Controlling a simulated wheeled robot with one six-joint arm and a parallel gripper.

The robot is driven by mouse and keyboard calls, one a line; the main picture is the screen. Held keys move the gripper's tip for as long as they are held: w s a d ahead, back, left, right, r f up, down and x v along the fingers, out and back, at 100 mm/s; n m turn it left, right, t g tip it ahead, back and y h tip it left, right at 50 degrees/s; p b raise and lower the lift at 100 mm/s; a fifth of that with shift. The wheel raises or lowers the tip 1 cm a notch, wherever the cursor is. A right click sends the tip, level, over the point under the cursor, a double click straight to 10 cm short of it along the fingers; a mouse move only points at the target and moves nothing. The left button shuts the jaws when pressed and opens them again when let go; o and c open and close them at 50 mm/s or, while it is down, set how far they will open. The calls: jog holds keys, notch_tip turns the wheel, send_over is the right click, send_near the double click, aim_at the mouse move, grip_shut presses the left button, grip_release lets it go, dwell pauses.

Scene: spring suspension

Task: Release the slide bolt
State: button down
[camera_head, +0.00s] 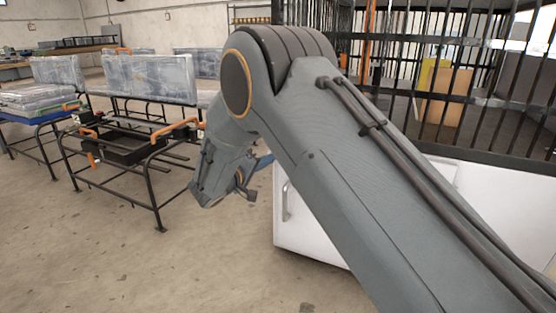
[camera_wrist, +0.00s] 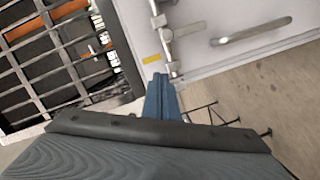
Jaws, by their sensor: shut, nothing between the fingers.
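The slide bolt (camera_wrist: 163,36) is a metal fitting on the white cabinet, running along the edge of its door at the top middle of the wrist view. My gripper (camera_wrist: 163,80) has blue fingers, which are shut with nothing between them. In the wrist picture the fingertips lie just below the bolt; I cannot tell whether they touch it. In the head view a bit of the blue gripper (camera_head: 264,161) shows beside the white cabinet (camera_head: 310,236). My arm hides the bolt there.
A bar handle (camera_wrist: 250,33) sits on the cabinet door, right of the bolt. A yellow label (camera_wrist: 152,59) is close to the fingertips. A barred cage (camera_head: 450,75) stands above the cabinet. Metal-framed tables (camera_head: 125,150) stand at left, with open concrete floor in front.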

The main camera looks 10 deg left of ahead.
jog(key=p+v, duration=0.1)
jog(key=v, duration=0.4)
jog(key=shift+s+a, duration=0.15)
jog(key=shift+s, duration=0.15)
jog(key=s+d+r+m+g, duration=0.1)
jog(key=s+d+r+g, duration=0.2)
jog(key=s+d+g, duration=1.05)
jog(key=s+d+r+g+y, duration=0.15)
jog(key=s+y, duration=0.25)
jog(key=s, duration=1.1)
jog(key=s+d+y, duration=0.2)
jog(key=s+y, duration=0.3)
jog(key=s, duration=1)
jog(key=d+r+m+h+p, duration=0.1)
jog(key=d+r+m+p, duration=0.2)
jog(key=d+r+p, duration=0.7)
jog(key=d+r+m+h+p, duration=0.1)
jog(key=d+r+m+p, duration=0.2)
jog(key=d+r+p, duration=0.8)
notch_tip(320, 180, up, 5)
jog(key=p, duration=1.3)
jog(key=shift+f+m, duration=0.25)
jog(key=shift+m, duration=0.15)
